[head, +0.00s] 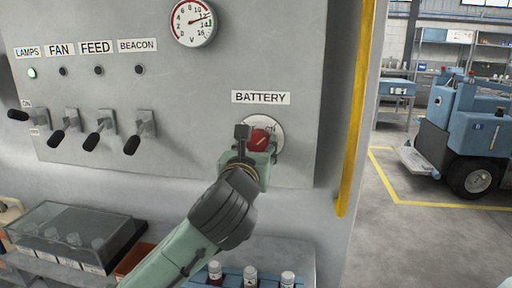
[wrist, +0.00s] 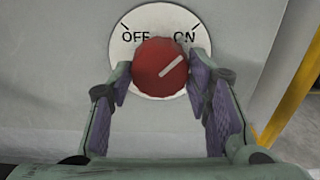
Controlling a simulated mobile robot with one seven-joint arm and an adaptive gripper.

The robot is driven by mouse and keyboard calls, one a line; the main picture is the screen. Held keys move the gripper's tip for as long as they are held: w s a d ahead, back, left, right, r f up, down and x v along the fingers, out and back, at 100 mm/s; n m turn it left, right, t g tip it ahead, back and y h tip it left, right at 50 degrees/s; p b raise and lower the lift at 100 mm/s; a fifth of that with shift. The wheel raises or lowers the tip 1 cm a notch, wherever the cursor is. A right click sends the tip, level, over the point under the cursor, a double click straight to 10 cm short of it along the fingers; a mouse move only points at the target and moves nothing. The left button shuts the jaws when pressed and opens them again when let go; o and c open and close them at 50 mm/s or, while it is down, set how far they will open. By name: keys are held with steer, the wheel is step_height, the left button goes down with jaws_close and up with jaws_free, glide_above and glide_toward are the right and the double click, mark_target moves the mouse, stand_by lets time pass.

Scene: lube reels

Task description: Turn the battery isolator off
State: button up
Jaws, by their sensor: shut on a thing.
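The battery isolator is a red round knob (wrist: 159,67) on a white disc (wrist: 203,35) marked OFF at left and ON at right. The white line on the knob points up and right, toward ON. In the head view the knob (head: 260,139) sits below the BATTERY label (head: 261,97), partly hidden by my gripper. My gripper (wrist: 160,82) has one purple-padded finger on each side of the knob and is shut on it. In the head view my gripper (head: 258,152) reaches the panel from below.
The grey panel (head: 200,85) also carries a voltage gauge (head: 194,22) and several toggle levers (head: 98,142) at left. The LAMPS light (head: 31,73) glows green. A yellow edge strip (head: 353,110) runs down the right. A shelf below holds bottles (head: 250,276) and a clear-lidded box (head: 75,236).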

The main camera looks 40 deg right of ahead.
steer(key=n+b, duration=0.1)
steer(key=n, duration=0.3)
steer(key=shift+n, duration=0.3)
steer(key=n+b, duration=0.1)
steer(key=n, duration=0.3)
steer(key=shift+n, duration=0.3)
steer(key=n, duration=0.4)
steer(key=shift+s+b, duration=0.1)
steer(key=shift+b, duration=0.3)
steer(key=shift+r+n, duration=0.1)
steer(key=shift+n, duration=2.2)
steer(key=o, duration=1.2)
steer(key=shift+c, duration=0.2)
